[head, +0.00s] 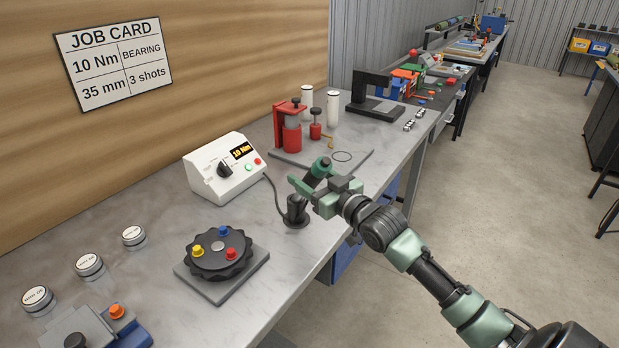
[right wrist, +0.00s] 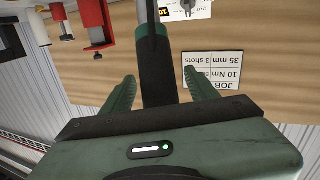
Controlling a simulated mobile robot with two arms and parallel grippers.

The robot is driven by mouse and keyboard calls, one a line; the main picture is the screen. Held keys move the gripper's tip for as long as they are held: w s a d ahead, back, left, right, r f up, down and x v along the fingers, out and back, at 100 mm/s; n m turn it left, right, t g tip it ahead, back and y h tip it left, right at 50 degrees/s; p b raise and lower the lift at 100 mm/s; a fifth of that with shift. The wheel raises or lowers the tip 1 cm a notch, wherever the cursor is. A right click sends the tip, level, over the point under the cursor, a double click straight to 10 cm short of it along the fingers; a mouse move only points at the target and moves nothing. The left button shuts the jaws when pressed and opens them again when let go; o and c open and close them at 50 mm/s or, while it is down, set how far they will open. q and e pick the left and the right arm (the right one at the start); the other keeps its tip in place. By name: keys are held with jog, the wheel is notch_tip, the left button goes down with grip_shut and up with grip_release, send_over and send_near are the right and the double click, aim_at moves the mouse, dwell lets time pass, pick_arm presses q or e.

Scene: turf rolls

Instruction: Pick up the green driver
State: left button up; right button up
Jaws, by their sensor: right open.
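The green driver (head: 321,167) stands at the front edge of the workbench, its dark green upper end showing in the head view just beyond my right gripper (head: 311,182). In the right wrist view the driver (right wrist: 158,62) is a black shaft-like body with green parts, lying between the two green fingers of my right gripper (right wrist: 159,78). Those fingers are open, with a gap on both sides of the driver. A black holder (head: 296,212) with a cable sits below; my gripper hides how the driver meets it. My left gripper is not in view.
A white controller box (head: 222,168) reading 10 Nm stands behind. A black knobbed fixture (head: 218,254) is at front left. A red press (head: 290,130) on a grey plate (head: 350,172) is farther back. The bench's front edge drops to the floor at right.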

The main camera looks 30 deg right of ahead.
jog(key=shift+w, duration=0.8)
jog(key=shift+s, duration=0.1)
grip_shut()
jog(key=shift+r, duration=0.1)
jog(key=shift+r, duration=0.15)
